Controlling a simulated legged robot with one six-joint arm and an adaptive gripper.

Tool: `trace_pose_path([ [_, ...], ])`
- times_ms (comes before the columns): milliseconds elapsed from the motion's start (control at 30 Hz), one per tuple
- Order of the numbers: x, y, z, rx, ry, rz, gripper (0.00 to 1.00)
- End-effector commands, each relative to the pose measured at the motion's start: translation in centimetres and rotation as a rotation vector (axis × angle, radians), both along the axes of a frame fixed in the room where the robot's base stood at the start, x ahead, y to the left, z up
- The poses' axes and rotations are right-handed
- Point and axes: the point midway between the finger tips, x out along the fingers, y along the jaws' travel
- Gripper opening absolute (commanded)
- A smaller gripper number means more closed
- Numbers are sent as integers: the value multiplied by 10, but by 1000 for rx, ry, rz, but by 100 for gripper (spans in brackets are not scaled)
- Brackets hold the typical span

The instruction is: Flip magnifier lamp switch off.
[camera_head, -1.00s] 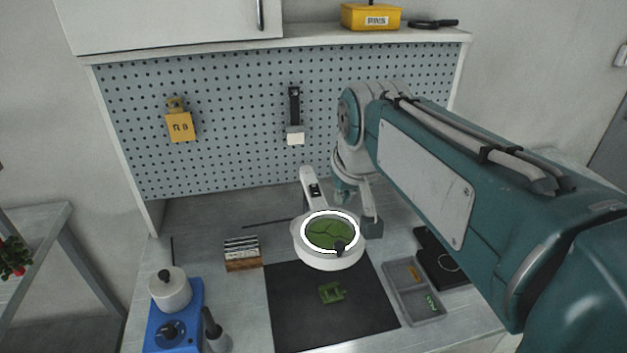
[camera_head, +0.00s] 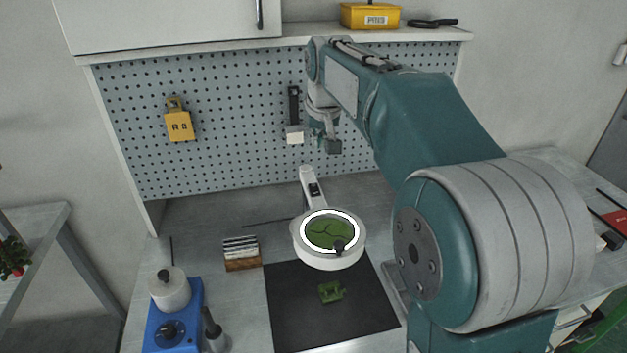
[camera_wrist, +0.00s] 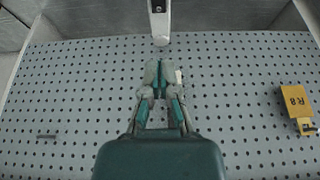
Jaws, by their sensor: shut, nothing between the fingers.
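The magnifier lamp (camera_head: 345,254) stands on the bench, with a bright white ring around a green-looking lens. Its white stem (camera_head: 307,176) rises behind the head and carries a small dark switch (camera_head: 314,189). In the wrist view the stem (camera_wrist: 160,33) comes in at the top middle, with the dark switch (camera_wrist: 158,7) at the frame edge. My gripper (camera_head: 333,147) is up in front of the pegboard, above and a little right of the stem, apart from it. In the wrist view my gripper (camera_wrist: 160,66) is shut and empty. The switch's position is too small to tell.
A black mat (camera_head: 290,310) with a green piece (camera_head: 331,291) lies before the lamp. A blue heater (camera_head: 188,315) with a pot (camera_head: 170,290) stands at left. A yellow tag (camera_head: 179,127) and a dark strip holder (camera_head: 294,105) hang on the pegboard (camera_head: 230,90).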

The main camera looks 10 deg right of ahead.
Motion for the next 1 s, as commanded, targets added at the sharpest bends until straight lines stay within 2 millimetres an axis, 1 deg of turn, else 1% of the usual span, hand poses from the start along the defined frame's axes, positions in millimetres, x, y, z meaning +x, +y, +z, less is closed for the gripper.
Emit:
trace_pose_path([
  [233, 1, 0, -2, 0, 1, 0, 0],
  [367, 5, 0, -14, 0, 4, 0, 0],
  [800, 34, 0, -90, 0, 4, 0, 0],
  [1000, 41, 0, -120, 0, 3, 0, 0],
])
